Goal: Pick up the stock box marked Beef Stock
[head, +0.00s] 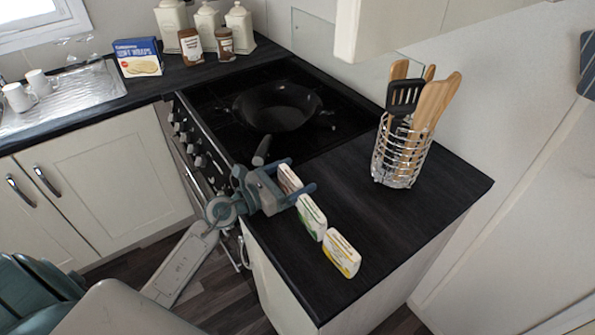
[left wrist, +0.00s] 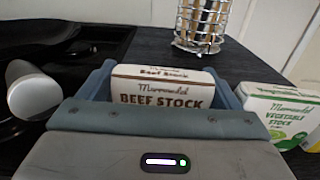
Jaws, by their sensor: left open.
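The Beef Stock box (head: 289,179) is white with brown lettering and stands upright on the dark worktop, first in a row of three boxes. In the left wrist view the Beef Stock box (left wrist: 160,90) faces me with its label readable; its lower part is hidden by my gripper. My left gripper (head: 300,176) is open, with one finger on each side of this box. In the left wrist view the fingers (left wrist: 162,85) flank it, with a narrow gap showing on the right; contact cannot be told. My right gripper is not in view.
The green-marked Vegetable Stock box (head: 311,217) stands close beside, then a yellow-marked box (head: 342,254) near the front edge. A black pan (head: 277,106) sits on the hob, its handle (head: 262,150) close to my gripper. A wire utensil holder (head: 400,158) stands behind; worktop between is clear.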

